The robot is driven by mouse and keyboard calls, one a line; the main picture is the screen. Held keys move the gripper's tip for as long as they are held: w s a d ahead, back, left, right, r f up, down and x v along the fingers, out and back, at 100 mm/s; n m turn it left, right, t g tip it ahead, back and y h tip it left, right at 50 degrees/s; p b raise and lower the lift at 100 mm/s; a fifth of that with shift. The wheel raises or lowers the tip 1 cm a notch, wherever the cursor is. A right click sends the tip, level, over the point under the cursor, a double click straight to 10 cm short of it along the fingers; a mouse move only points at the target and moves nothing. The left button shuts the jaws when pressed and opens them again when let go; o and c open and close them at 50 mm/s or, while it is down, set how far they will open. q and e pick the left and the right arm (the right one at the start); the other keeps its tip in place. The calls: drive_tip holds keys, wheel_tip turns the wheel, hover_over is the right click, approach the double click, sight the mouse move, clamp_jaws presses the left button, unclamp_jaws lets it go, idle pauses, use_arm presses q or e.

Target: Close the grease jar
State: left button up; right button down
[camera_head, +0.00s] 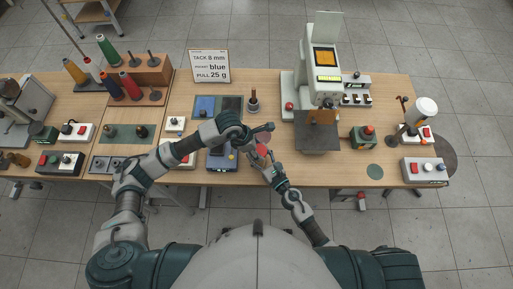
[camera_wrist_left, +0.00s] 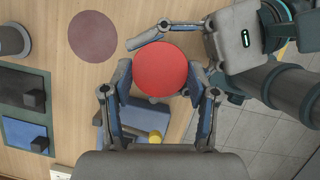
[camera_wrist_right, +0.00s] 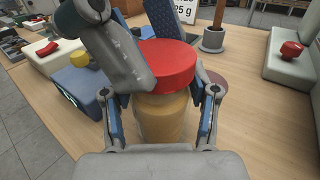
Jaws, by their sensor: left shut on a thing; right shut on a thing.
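The grease jar has a tan body (camera_wrist_right: 165,115), seen in the right wrist view, with a round red lid (camera_wrist_right: 165,65) on top of it. The lid appears level on the jar; whether it is fully tight cannot be told. In the left wrist view the lid (camera_wrist_left: 160,69) sits between the fingers of my left gripper (camera_wrist_left: 160,80), which is shut on it from above. My right gripper (camera_wrist_right: 160,110) is shut on the jar body below the lid. In the head view the red lid (camera_head: 262,149) is small and partly hidden by my grippers.
A flat dark red disc (camera_wrist_left: 92,37) lies on the wooden table beside the jar. A blue device with a yellow knob (camera_wrist_right: 79,60) stands close by. A cup-like stand (camera_head: 253,102) and a white press machine (camera_head: 325,70) stand farther back. The table's front edge is near.

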use_arm(q)
drive_tip(key=shift+a+f, duration=0.1)
drive_tip(key=shift+f, duration=0.2)
drive_tip(key=shift+f, duration=0.2)
drive_tip(key=shift+c, duration=0.9)
drive_tip(key=shift+f, duration=0.2)
drive_tip(key=o, duration=0.9)
drive_tip(key=shift+o, duration=0.2)
drive_tip(key=shift+r, duration=0.1)
drive_tip(key=shift+r, duration=2.2)
drive_tip(key=shift+c, duration=0.5)
